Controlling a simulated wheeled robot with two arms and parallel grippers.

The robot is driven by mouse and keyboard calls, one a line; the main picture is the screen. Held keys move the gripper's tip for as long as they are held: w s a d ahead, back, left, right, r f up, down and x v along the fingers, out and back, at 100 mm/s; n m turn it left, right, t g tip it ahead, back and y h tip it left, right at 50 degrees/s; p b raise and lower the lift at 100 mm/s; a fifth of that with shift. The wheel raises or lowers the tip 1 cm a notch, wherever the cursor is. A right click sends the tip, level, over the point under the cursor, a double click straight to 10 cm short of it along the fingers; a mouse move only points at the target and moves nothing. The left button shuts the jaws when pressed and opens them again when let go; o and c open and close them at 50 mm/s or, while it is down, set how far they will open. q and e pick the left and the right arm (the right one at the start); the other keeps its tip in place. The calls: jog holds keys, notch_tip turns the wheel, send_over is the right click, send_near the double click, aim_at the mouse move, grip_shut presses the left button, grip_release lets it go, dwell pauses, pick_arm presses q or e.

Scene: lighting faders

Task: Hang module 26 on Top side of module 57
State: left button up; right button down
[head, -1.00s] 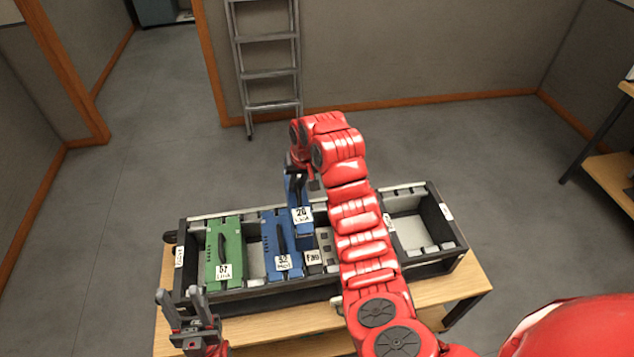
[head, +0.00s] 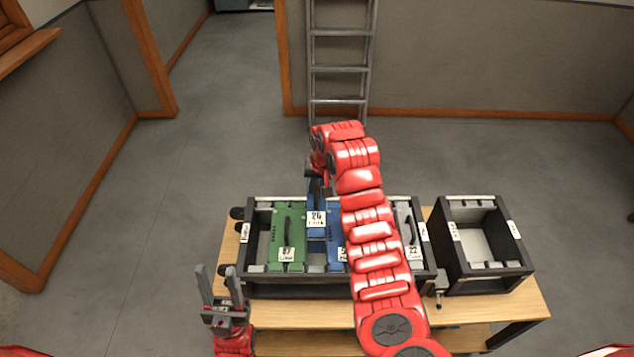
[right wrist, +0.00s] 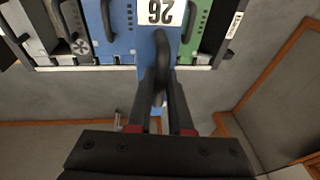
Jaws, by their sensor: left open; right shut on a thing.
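Module 26 (head: 316,219) is blue with a white label. My right gripper (head: 316,177) is shut on its black handle (right wrist: 160,62) and holds it above the rack. In the head view it is just right of the handle of module 57 (head: 288,225), overlapping the gap between that module and another blue one. Module 57 is green and stands in the rack's left part; a green module also shows right of module 26 in the right wrist view (right wrist: 196,28). My left gripper (head: 218,287) is open and empty in front of the rack's left end.
The dark rack (head: 310,287) stands on a wooden table (head: 300,312). A blue module (head: 337,250) sits right of module 57, and a grey one (head: 406,222) near the rack's right end. A separate dark bin (head: 500,277) stands at right. My right arm hides part of the rack.

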jog(key=shift+f+b, duration=3.1)
jog(key=shift+f, duration=4.7)
jog(key=shift+s+b+x, duration=0.15)
jog(key=shift+b+x, duration=0.25)
jog(key=shift+x, duration=0.25)
jog(key=shift+s+b+x, duration=0.15)
jog(key=shift+b+x, duration=0.2)
jog(key=shift+x, duration=0.25)
jog(key=c, duration=0.8)
grip_release()
jog(key=shift+s, duration=0.1)
jog(key=shift+o, duration=0.2)
jog(key=shift+f, duration=0.1)
jog(key=shift+d, duration=0.1)
